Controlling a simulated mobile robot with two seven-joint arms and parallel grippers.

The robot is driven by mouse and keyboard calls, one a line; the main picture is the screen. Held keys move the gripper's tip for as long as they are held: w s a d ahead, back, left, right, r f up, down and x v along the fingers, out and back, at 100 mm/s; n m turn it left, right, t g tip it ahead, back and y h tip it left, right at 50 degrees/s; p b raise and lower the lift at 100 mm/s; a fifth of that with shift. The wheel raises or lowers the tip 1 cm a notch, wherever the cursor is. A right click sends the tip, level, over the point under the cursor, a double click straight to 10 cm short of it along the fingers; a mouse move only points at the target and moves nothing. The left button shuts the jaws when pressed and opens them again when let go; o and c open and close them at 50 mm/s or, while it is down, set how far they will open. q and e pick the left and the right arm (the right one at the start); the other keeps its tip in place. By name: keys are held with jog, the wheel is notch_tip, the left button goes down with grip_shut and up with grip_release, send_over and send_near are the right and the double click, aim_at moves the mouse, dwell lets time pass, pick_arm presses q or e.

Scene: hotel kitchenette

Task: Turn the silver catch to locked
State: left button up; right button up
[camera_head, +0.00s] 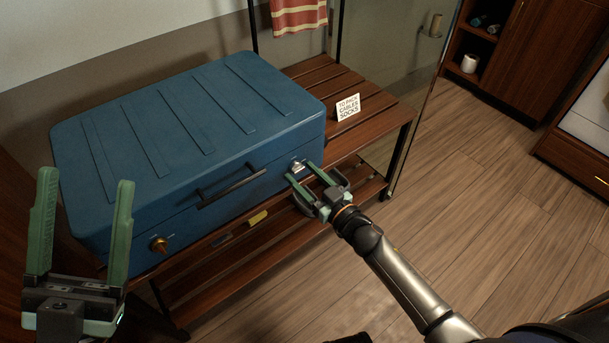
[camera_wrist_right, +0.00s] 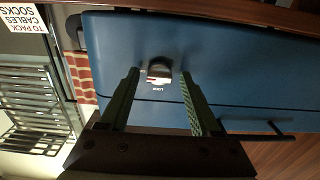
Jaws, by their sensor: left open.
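A closed blue suitcase (camera_head: 185,120) lies on a slatted wooden bench. The silver catch (camera_head: 297,166) is on its front face, right of the dark handle; in the right wrist view the catch (camera_wrist_right: 159,71) has a small "LOCK" label beside it. My right gripper (camera_head: 301,172) is open, its green fingers on either side of the silver catch. In the right wrist view, gaps show between the catch and both fingers (camera_wrist_right: 160,74). I cannot tell the catch's exact turn. My left gripper (camera_head: 87,178) is open and empty, in front of the suitcase's left end.
A brass catch (camera_head: 158,244) is on the front's left side. The dark handle (camera_head: 231,187) sticks out between the catches. A "to pack" card (camera_head: 348,107) stands on the bench (camera_head: 375,119). A striped towel (camera_head: 298,14) hangs behind. The floor at right is clear.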

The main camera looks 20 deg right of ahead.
grip_shut()
jog(key=shift+n, duration=0.3)
dwell(0.3)
jog(key=n, duration=0.3)
jog(key=shift+p, duration=0.3)
jog(key=n+b, duration=0.1)
jog(key=n, duration=1.3)
jog(key=shift+d+r, duration=0.1)
jog(key=shift+n, duration=0.3)
jog(key=shift+o, duration=0.8)
grip_release()
